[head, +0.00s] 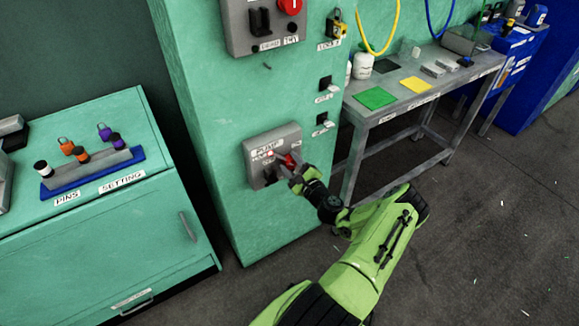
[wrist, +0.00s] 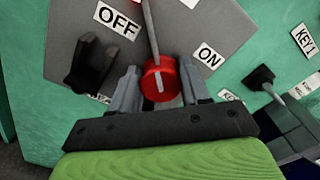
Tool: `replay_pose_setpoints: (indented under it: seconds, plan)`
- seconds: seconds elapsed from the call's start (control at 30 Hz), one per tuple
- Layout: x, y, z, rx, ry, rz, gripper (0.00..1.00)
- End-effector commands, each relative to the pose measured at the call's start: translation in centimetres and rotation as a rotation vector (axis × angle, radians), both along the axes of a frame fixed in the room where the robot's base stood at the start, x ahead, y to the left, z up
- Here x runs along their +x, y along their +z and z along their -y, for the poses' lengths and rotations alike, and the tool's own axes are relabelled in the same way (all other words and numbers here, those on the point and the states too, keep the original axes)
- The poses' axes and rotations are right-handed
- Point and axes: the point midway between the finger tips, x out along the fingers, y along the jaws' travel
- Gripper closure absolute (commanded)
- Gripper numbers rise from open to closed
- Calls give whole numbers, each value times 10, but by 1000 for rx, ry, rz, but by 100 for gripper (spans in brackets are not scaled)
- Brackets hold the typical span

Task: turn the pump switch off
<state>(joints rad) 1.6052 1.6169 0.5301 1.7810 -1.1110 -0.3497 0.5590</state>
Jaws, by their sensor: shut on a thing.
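My gripper (wrist: 160,88) is shut on the red knob, one finger on each side. The white mark's exact setting is hard to tell. In the head view my gripper (head: 290,166) is at the pump panel (head: 262,179) on the green cabinet and partly hides the knob.
A black lever or handle (wrist: 90,66) stands beside the knob on the left. A key switch (wrist: 262,78) is to the right. Higher up is a grey panel (head: 240,25) with a red button (head: 290,5). A metal table (head: 400,105) stands right; a green bench (head: 100,230) stands left.

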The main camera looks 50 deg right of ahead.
Motion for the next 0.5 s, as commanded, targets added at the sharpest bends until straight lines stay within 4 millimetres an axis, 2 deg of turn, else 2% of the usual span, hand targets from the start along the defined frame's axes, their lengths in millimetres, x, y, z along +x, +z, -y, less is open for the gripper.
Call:
replay_pose_setpoints:
  seconds: [0.5]
  plan:
    - [0,-4,0,-461,1,-137,100]
